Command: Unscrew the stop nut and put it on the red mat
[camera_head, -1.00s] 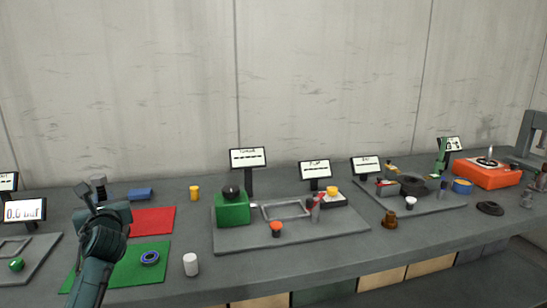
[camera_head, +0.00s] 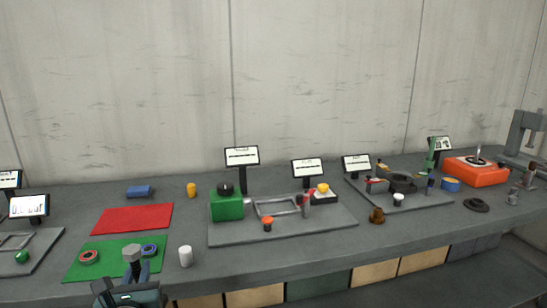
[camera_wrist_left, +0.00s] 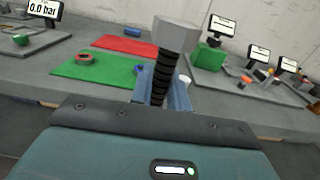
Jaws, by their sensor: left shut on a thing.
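My left gripper (camera_head: 135,277) is at the front left, before the green mat. It is shut on a black threaded rod, clear in the left wrist view (camera_wrist_left: 163,78), held roughly upright. A light grey six-sided piece (camera_wrist_left: 177,35) sits on the rod's top end; it also shows in the head view (camera_head: 132,252). It may be the stop nut; I cannot tell whether it turns. The rod's lower end is hidden. The red mat (camera_head: 130,219) lies bare behind the green mat and also shows in the left wrist view (camera_wrist_left: 125,43). My right gripper is out of view.
The green mat (camera_head: 115,262) holds a red ring (camera_head: 89,257) and a blue ring (camera_head: 149,249). A white cylinder (camera_head: 185,256) stands right of it. A blue block (camera_head: 139,191) and a yellow cylinder (camera_head: 191,190) stand behind. A grey board (camera_head: 290,232) with a green box is further right.

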